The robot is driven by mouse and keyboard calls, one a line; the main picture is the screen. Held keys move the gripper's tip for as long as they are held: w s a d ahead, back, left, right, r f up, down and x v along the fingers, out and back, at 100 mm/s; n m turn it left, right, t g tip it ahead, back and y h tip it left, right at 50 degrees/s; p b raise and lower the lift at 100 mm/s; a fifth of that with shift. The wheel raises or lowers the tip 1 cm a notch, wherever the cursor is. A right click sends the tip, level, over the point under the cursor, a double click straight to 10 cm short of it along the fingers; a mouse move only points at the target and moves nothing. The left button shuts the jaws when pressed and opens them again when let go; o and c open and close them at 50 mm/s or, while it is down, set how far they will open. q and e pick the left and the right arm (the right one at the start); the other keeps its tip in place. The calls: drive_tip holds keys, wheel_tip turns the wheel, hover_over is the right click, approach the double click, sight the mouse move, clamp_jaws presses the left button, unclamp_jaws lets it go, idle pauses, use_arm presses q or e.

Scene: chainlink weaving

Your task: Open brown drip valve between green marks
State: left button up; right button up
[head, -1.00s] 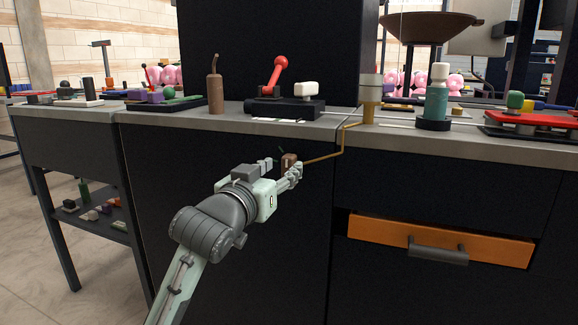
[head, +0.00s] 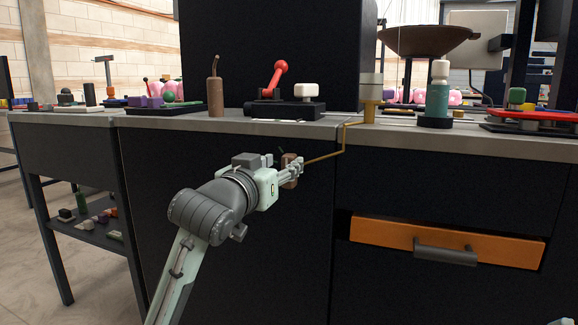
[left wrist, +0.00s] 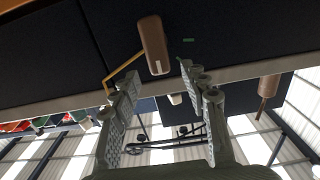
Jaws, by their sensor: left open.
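The brown drip valve handle (head: 289,182) hangs in front of the dark cabinet face, at the end of a thin brass pipe (head: 343,140). My left gripper (head: 296,167) is at the handle and partly covers it. In the left wrist view the brown handle (left wrist: 153,45) has a pale line near its end and lies just beyond and between the spread fingertips (left wrist: 158,74); contact cannot be told. A green mark (left wrist: 188,40) is right of the handle. A green mark also shows in the head view (head: 282,151). My right gripper is not in view.
The grey countertop (head: 150,121) runs above the valve. It holds a brown bottle (head: 215,95), a red-knobbed lever (head: 275,75) and a teal bottle (head: 437,100). An orange drawer (head: 380,234) with a dark handle stands partly open at lower right.

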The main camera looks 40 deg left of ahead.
sight(286, 160)
use_arm(q)
drive_tip(key=x, duration=0.5)
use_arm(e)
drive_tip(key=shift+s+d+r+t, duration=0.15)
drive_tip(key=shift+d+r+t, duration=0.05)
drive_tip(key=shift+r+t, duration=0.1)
use_arm(q)
clamp_jaws()
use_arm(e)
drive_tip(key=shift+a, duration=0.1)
